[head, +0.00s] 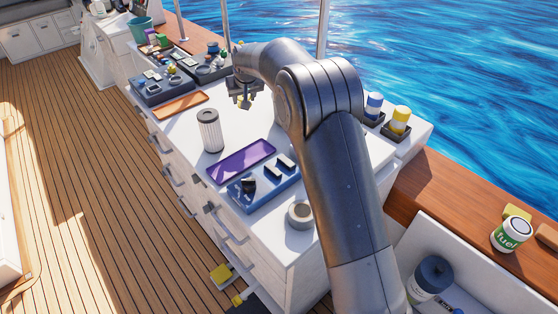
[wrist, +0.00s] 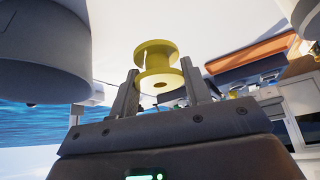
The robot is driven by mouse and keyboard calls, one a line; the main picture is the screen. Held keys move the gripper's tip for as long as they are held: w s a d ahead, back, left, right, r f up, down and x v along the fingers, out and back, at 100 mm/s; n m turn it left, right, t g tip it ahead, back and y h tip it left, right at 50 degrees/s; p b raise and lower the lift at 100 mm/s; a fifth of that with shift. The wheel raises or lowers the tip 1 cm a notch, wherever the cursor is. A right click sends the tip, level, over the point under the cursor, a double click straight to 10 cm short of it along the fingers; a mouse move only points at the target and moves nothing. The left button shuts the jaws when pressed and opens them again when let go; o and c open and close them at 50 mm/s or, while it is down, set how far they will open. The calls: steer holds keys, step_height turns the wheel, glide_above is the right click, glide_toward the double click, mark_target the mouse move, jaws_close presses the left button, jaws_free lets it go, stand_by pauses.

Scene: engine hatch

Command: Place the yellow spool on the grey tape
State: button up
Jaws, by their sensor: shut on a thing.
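The yellow spool (wrist: 157,58) sits between the two fingers of my gripper (wrist: 160,86) in the wrist view, with both flanges showing. My gripper is shut on it. In the head view my gripper (head: 243,92) hangs over the far part of the white counter, and a bit of the yellow spool (head: 242,103) shows below the fingers. The grey tape (head: 299,214), a ring with an open centre, lies flat at the counter's near end, well apart from the spool. I cannot make out the tape in the wrist view.
A white ribbed cylinder (head: 209,131) stands upright on the counter (head: 188,133). A purple tray (head: 240,160) and a blue tray (head: 244,203) with dark parts lie between my gripper and the tape. An orange tray (head: 180,105) lies left of my gripper.

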steer(key=s+d+r+n+g+y, duration=0.15)
steer(key=s+d+n, duration=0.4)
steer(key=d, duration=0.75)
steer(key=s+d+r+n+g+y, duration=0.15)
steer(key=s+d+n, duration=0.25)
steer(key=s+d, duration=0.55)
steer(key=s+d+r+n+g+y, duration=0.15)
steer(key=s+d+n, duration=0.35)
steer(key=s, duration=0.8)
steer(key=s+d+n+g+h, duration=0.1)
steer(key=s+d+n+g, duration=0.2)
steer(key=s, duration=0.9)
glide_above(295, 212)
steer(key=d, duration=0.2)
steer(key=f, duration=0.6)
steer(key=shift+w+a, duration=0.1)
steer(key=shift+w, duration=0.2)
steer(key=shift+f, duration=1.95)
steer(key=shift+f, duration=0.1)
steer(key=o, duration=1)
